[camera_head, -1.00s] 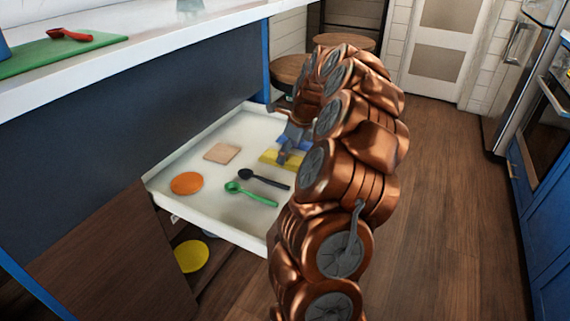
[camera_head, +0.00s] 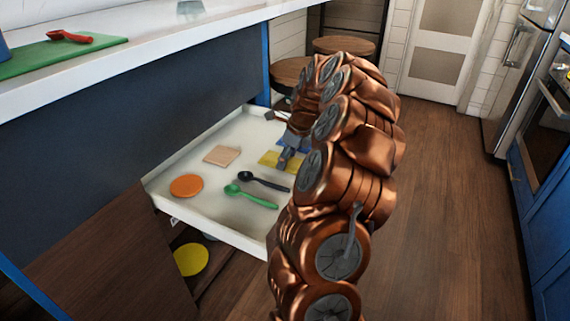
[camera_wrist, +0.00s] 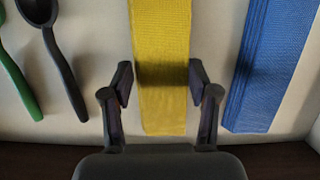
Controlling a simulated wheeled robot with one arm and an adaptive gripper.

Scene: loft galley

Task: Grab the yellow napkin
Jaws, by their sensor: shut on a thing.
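The yellow napkin (camera_wrist: 161,105) is a folded, ribbed strip lying in the open white drawer. It also shows in the head view (camera_head: 268,158), partly hidden by my gripper. My gripper (camera_wrist: 160,80) has one finger on each long side of the napkin and is shut on it near its close end. In the head view, my gripper (camera_head: 285,163) is low over the right part of the drawer. The napkin appears to lie flat on the drawer floor.
A blue napkin (camera_wrist: 267,65) lies to the right. A black spoon (camera_head: 262,181) and a green spoon (camera_head: 250,195) lie left of the yellow napkin. An orange disc (camera_head: 187,186) and a tan square (camera_head: 221,155) are farther left. Drawer walls (camera_head: 215,228) surround them.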

